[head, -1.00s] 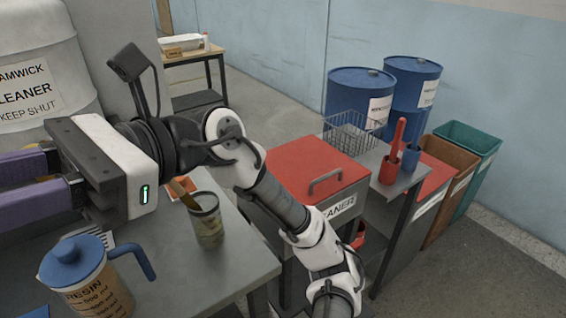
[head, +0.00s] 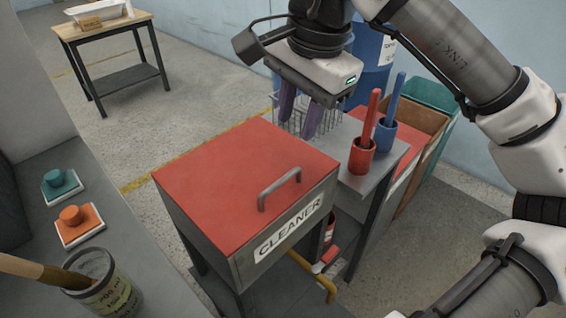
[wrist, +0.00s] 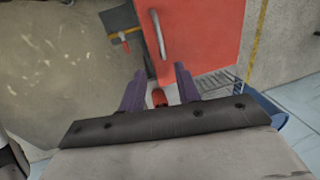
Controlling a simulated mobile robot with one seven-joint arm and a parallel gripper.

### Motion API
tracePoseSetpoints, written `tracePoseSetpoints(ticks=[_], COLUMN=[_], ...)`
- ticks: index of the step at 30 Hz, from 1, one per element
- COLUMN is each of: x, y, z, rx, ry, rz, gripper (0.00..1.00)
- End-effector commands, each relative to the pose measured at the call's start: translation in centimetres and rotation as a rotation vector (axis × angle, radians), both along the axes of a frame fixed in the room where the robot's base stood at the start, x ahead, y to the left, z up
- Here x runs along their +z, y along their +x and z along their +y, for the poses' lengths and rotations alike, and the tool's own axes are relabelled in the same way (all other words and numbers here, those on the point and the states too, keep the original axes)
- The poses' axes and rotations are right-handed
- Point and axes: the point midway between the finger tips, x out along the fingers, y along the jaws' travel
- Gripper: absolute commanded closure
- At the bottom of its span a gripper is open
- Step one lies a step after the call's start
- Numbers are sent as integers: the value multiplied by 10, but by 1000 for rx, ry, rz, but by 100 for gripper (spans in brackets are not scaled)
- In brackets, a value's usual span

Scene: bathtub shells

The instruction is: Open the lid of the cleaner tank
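The cleaner tank (head: 285,238) is a grey box labelled CLEANER, with a flat red lid (head: 220,180) lying closed on it. A grey bar handle (head: 280,188) stands near the lid's front right edge. In the wrist view the red lid (wrist: 215,45) and its handle (wrist: 160,36) lie beyond the fingertips. My gripper (head: 303,128) has two purple fingers pointing down, behind and above the lid's far right side in the head view. In the wrist view its fingers (wrist: 160,76) are apart with nothing held between them, clear of the handle.
A grey side table (head: 378,178) right of the tank carries a red cup (head: 361,157), a blue cup (head: 385,140) and a wire basket (head: 290,112). Blue drums and bins stand behind. A bench with a jar (head: 105,285) is at left. Floor behind the tank is free.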

Motion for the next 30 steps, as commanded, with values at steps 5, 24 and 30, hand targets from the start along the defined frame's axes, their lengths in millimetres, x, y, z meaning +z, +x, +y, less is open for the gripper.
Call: tracePoseSetpoints(ticks=[5,24,30], x=[-27,-128,-131], y=[3,18,18], z=[4,19,20], rx=[3,3,3], ry=[4,5,6], rz=[2,1,0], gripper=[67,67,67])
